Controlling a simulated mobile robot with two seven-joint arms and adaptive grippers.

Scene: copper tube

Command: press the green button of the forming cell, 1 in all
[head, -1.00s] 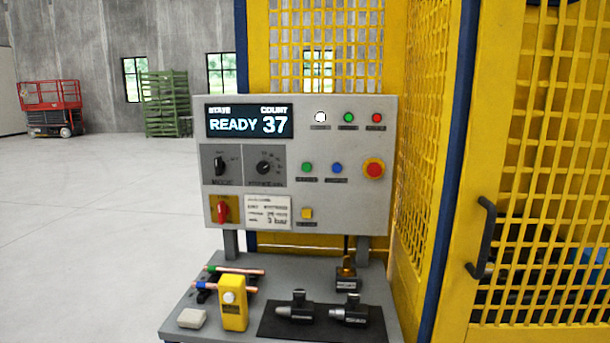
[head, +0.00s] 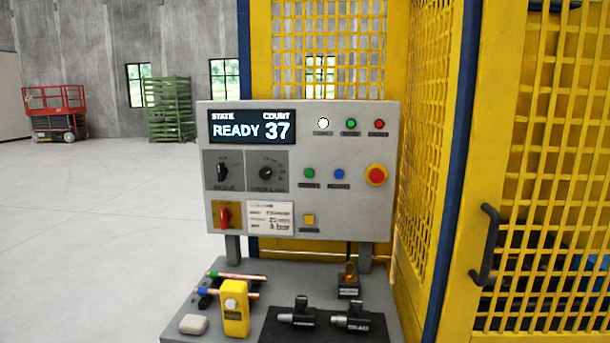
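The control panel (head: 225,262) of the forming cell stands upright in the middle of the head view, a grey box above a grey bench. Its display (head: 251,127) reads READY and 37. A green button (head: 309,174) sits in the middle row, left of a blue button (head: 339,174) and a red emergency stop on a yellow base (head: 376,175). Another round green element (head: 351,124) is in the top row between a white lit one (head: 323,124) and a red one (head: 379,124). Neither gripper is in view.
The bench (head: 190,309) holds copper tubes (head: 240,277), a yellow device (head: 235,308), a white block (head: 193,324) and two black tools (head: 350,318) on a dark mat. A yellow mesh cage (head: 505,120) with a black handle (head: 486,245) stands right. Open floor (head: 90,220) lies left.

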